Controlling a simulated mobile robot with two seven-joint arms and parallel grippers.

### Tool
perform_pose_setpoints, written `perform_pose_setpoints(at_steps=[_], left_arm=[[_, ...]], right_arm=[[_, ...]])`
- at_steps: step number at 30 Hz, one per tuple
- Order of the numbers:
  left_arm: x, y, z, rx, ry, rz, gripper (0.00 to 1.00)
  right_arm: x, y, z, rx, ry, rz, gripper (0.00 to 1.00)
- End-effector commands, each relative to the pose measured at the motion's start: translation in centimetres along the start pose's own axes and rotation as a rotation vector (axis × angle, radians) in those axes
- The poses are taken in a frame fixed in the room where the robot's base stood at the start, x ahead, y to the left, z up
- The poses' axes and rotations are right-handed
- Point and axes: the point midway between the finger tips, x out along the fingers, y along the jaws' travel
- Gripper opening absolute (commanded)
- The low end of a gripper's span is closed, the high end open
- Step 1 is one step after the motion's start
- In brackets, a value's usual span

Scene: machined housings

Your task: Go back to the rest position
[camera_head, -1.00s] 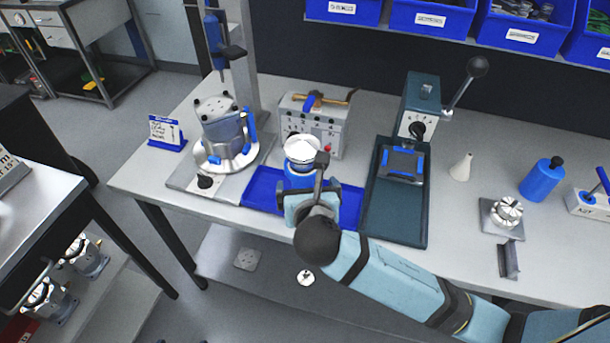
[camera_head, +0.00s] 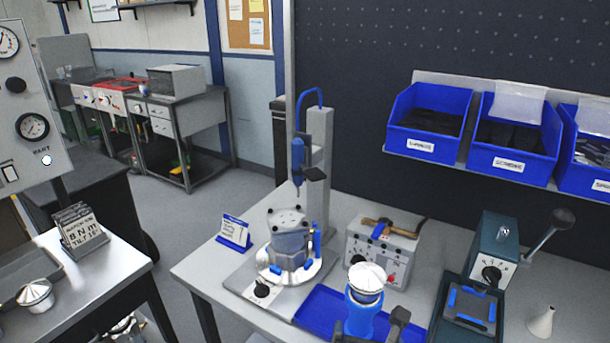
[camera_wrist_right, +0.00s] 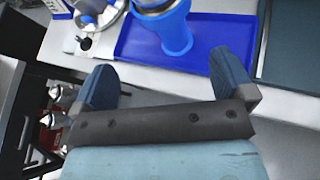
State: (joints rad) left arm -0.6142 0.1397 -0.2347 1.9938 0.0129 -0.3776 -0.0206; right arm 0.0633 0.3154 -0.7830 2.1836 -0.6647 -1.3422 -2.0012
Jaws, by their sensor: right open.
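My right gripper (camera_head: 372,330) shows only in part at the bottom edge of the head view, in front of the blue bottle. In the right wrist view my right gripper (camera_wrist_right: 165,80) has its two dark blue fingers wide apart with nothing between them. Beyond the fingers, the blue bottle (camera_wrist_right: 174,30) stands on a blue tray (camera_wrist_right: 215,30). My left gripper is in neither view.
On the bench stand a silver housing (camera_head: 289,240) in a fixture, a grey control box (camera_head: 400,262) and a dark green press (camera_head: 496,245). Blue bins (camera_head: 430,122) line a shelf above. A side table (camera_head: 95,280) is at left, with open floor between.

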Motion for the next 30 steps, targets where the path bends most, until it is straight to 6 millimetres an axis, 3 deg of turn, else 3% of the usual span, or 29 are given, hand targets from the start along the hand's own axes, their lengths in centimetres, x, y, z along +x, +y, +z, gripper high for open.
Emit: perform_pose_setpoints(at_steps=[8,18,24,30], left_arm=[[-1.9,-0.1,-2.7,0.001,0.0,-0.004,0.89],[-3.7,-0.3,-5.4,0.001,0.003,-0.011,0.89],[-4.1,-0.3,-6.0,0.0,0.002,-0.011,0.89],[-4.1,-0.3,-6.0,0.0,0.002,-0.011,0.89]], right_arm=[[-0.2,-1.6,-7.0,0.918,0.295,0.062,1.0],[-3.6,-8.0,-14.5,2.228,0.52,-0.149,1.0],[-5.3,-11.1,-16.4,2.649,0.516,-0.238,1.0],[-5.5,-11.6,-16.6,2.714,0.511,-0.251,1.0]])
